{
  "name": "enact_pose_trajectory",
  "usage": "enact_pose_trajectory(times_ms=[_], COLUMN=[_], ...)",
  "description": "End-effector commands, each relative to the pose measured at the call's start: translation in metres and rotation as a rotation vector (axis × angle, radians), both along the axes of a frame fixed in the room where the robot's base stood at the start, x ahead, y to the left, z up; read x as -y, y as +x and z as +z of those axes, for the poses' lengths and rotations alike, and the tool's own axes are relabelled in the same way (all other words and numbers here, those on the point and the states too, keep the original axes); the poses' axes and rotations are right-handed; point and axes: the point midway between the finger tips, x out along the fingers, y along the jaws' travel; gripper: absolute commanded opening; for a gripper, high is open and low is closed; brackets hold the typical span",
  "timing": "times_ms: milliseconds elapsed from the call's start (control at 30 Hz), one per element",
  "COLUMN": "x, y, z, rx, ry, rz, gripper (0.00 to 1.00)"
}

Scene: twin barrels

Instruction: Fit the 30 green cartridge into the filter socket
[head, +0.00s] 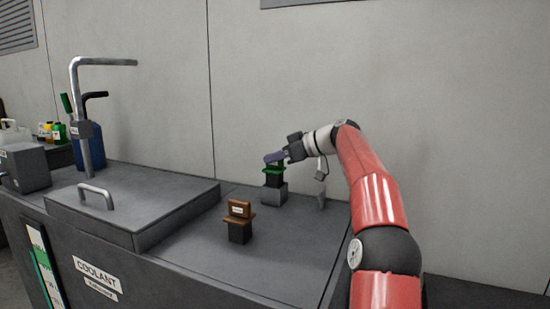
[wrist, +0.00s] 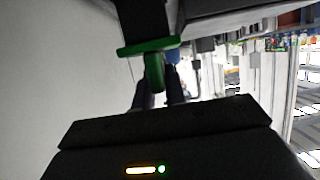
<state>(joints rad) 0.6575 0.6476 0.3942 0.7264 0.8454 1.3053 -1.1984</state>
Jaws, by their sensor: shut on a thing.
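My gripper (head: 274,157) is shut on the green cartridge (head: 273,169), holding it by its green handle. The cartridge has a green flange and a dark body hanging below. In the wrist view the green cartridge (wrist: 150,46) shows its flange across the top, with its handle between my two fingers. The filter socket (head: 273,195) looks to be the grey block directly beneath the cartridge in the head view. The dark body's lower end is at the block's top; I cannot tell whether it is inside or just above. The number 30 is not readable.
A brown-topped cartridge (head: 239,209) with a dark body stands nearer the front of the bench. A raised grey lid (head: 140,208) with a handle lies to the left. A bent pipe (head: 80,110) rises behind it. A small grey post (head: 321,197) stands right of the block.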

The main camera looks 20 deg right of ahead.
Motion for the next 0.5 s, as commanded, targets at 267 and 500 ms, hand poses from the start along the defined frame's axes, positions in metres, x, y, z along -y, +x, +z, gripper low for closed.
enact_pose_trajectory(times_ms=[267,500], x=[0.000,0.000], y=[0.000,0.000], z=[-0.008,-0.014], rx=[0.000,0.000], ry=[0.000,0.000], rz=[0.000,0.000], gripper=[0.00,0.00])
